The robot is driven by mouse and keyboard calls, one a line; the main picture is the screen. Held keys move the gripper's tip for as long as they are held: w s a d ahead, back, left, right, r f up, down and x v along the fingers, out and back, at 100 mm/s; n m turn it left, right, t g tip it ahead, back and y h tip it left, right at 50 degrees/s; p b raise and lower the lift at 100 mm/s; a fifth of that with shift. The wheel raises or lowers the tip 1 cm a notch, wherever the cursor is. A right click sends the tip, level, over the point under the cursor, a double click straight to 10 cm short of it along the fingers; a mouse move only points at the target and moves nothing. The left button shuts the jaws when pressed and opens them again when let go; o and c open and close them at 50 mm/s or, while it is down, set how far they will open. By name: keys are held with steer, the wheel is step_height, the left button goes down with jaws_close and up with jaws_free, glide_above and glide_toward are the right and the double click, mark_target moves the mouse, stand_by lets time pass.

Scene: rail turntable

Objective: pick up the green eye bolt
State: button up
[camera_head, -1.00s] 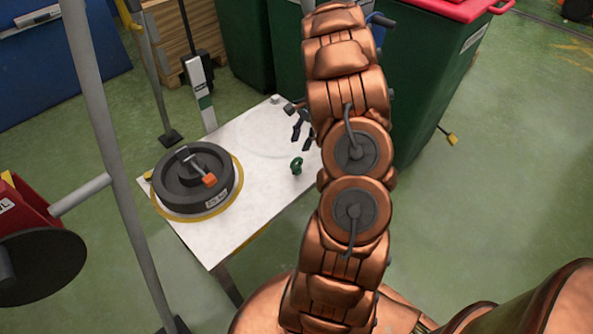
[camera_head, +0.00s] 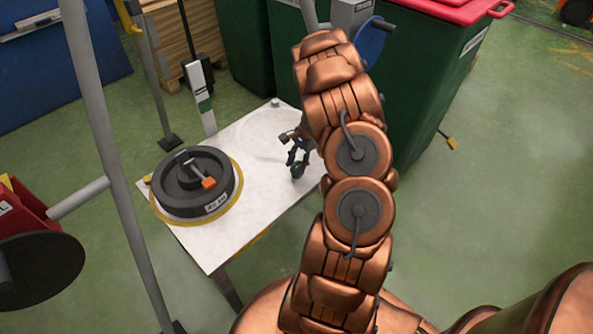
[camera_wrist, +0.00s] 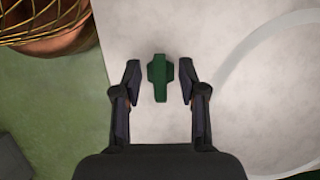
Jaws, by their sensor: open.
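The green eye bolt (camera_head: 297,171) is on the white table (camera_head: 258,205), near its right edge in the head view. In the wrist view the eye bolt (camera_wrist: 158,78) lies between the two fingertips, with a gap on each side. My gripper (camera_head: 298,157) is open and hangs over the bolt, partly covering it in the head view. In the wrist view my gripper (camera_wrist: 159,82) has its dark fingers on either side of the bolt. I cannot tell from the wrist view how far above the table the fingertips are.
A dark round turntable disc (camera_head: 196,181) with an orange-tipped handle (camera_head: 208,183) stands at the table's left. Green bins (camera_head: 420,90) with a red lid stand behind on the right. A grey post (camera_head: 112,150) rises at left. The middle of the table is clear.

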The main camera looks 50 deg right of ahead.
mark_target(294, 164)
jaws_close()
stand_by(0.3)
stand_by(0.3)
steer(key=shift+r, duration=1.55)
steer(key=shift+s+r, duration=0.1)
steer(key=shift+r, duration=0.2)
steer(key=s+a+r, duration=0.1)
steer(key=s+a, duration=0.9)
steer(key=s, duration=0.2)
steer(key=shift+a+r, duration=0.15)
steer(key=shift+a, duration=0.15)
